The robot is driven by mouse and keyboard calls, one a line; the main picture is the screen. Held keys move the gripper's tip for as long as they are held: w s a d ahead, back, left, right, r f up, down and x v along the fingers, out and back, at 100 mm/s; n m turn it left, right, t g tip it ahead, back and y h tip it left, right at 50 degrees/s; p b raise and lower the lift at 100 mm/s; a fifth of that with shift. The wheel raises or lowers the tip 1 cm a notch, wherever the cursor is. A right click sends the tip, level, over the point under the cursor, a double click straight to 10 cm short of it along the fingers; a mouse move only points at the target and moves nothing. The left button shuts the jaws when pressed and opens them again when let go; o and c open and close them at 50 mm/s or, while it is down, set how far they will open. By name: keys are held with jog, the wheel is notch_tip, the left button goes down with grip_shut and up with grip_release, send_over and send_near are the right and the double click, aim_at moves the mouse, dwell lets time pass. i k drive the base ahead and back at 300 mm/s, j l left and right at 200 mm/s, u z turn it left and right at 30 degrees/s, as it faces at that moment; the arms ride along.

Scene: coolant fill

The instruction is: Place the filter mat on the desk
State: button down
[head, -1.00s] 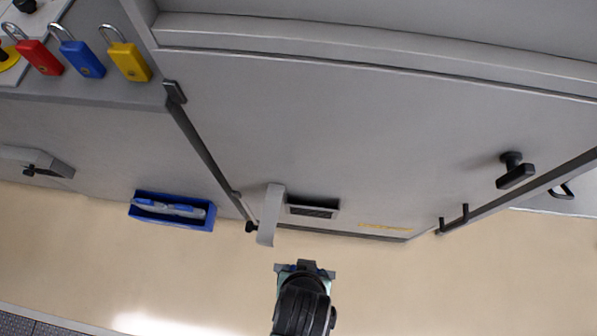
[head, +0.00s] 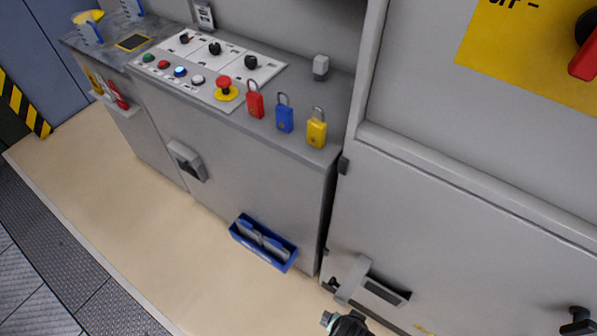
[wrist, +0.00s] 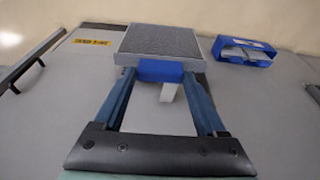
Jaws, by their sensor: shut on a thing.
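The filter mat (wrist: 160,42) is a grey textured square pad with a pale edge, in the wrist view's upper middle. My gripper (wrist: 160,72) is shut on its near edge, with blue fingers on both sides. In the head view only part of my gripper arm shows at the bottom edge, and the mat cannot be made out there. The desk (head: 338,98) is a grey console left of the large cabinet. Its top carries a control panel (head: 205,68) and red (head: 255,104), blue (head: 285,118) and yellow (head: 316,131) padlocks.
A blue bin (head: 263,242) hangs low on the desk front; it also shows in the wrist view (wrist: 243,52). A grey vent with a flap (head: 375,285) is low on the cabinet (head: 450,230). A small grey block (head: 321,66) stands at the desk's back. Free desktop lies around the padlocks.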

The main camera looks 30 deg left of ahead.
aim_at(312, 103)
jog(key=i+j, duration=0.1)
jog(key=j, duration=0.25)
jog(key=i+j+u, duration=0.1)
jog(key=j, duration=0.3)
jog(key=i+j+u, duration=0.1)
jog(key=j, duration=0.25)
jog(key=i+j, duration=0.1)
jog(key=j, duration=0.25)
jog(key=i+j+u, duration=0.1)
jog(key=j, duration=0.3)
